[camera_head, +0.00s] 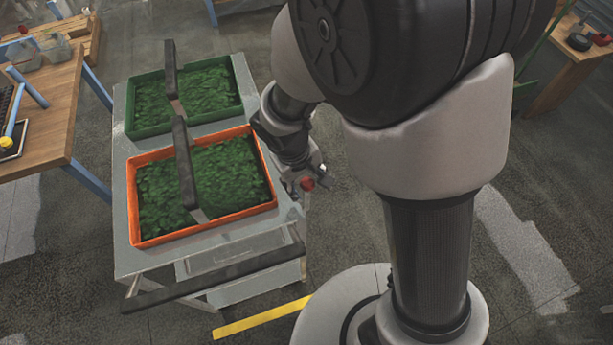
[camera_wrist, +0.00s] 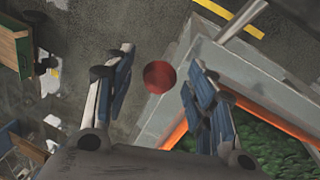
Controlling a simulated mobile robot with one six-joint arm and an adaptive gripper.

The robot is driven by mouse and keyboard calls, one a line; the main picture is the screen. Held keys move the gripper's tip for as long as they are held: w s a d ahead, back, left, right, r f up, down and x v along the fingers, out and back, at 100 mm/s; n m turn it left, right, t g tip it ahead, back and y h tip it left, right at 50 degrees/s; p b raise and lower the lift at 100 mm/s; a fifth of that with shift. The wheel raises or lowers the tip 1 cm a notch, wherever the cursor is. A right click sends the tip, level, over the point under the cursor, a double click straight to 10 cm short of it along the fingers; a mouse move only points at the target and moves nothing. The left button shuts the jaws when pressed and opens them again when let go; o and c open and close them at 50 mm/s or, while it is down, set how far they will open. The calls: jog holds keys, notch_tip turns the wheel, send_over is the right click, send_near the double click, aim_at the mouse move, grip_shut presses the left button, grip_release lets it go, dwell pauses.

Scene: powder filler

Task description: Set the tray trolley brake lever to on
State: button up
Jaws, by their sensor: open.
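The tray trolley (camera_head: 122,215) is a grey metal cart at the left of the head view, with a dark push bar (camera_head: 215,278) at its near end. A red ball knob (camera_head: 307,184), which looks like the brake lever's end, shows at the trolley's right side; the lever's shaft is not clearly visible. In the wrist view the knob (camera_wrist: 159,77) lies between my gripper's (camera_wrist: 160,62) blue-padded fingers, with gaps on both sides. My gripper (camera_head: 302,188) is open at the knob in the head view. I cannot tell the depth between fingers and knob.
An orange tray (camera_head: 132,205) and a green tray (camera_head: 129,105) of leafy plants sit on the trolley, each with a dark upright piece. A wooden table (camera_head: 50,130) stands at the left, another (camera_head: 562,75) at the upper right. A yellow floor stripe (camera_head: 262,317) lies in front.

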jog(key=shift+c, duration=0.4)
grip_shut()
